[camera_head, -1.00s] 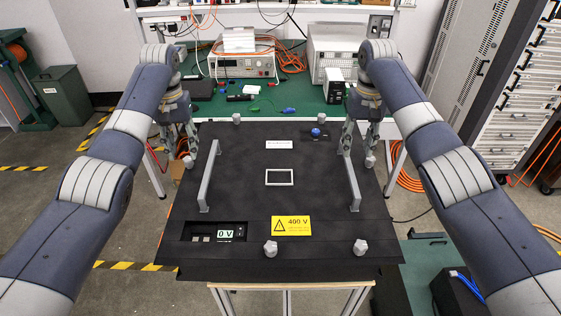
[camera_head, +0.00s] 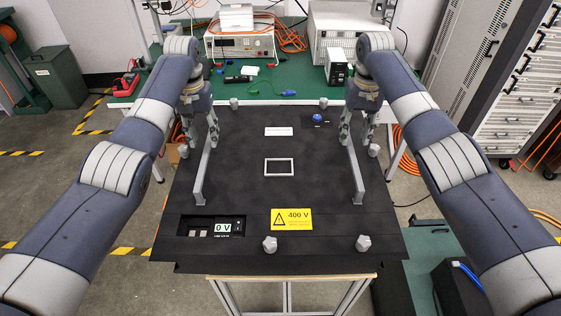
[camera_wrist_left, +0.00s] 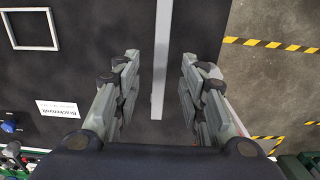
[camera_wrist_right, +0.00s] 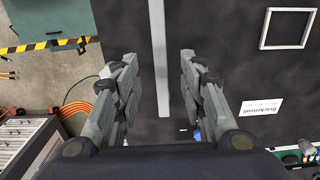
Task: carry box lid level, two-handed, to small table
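The box lid (camera_head: 240,180) is a wide black plate lying level, with a yellow 400 V label and a 0 V display at its front edge. It has a grey left handle (camera_head: 203,172) and a grey right handle (camera_head: 357,172). My left gripper (camera_head: 201,138) is open at the left handle's far end; in the left wrist view the handle bar (camera_wrist_left: 160,60) runs between its spread fingers. My right gripper (camera_head: 356,138) is open at the right handle's far end; in the right wrist view that bar (camera_wrist_right: 158,55) runs between its fingers. I cannot identify the small table with certainty.
A wood-edged stand (camera_head: 290,278) shows under the box. Behind it is a green bench (camera_head: 262,82) with instruments and cables. A low green surface (camera_head: 428,234) is at right, beside a black case (camera_head: 458,285). Grey knobs (camera_head: 270,244) sit around the lid's edge.

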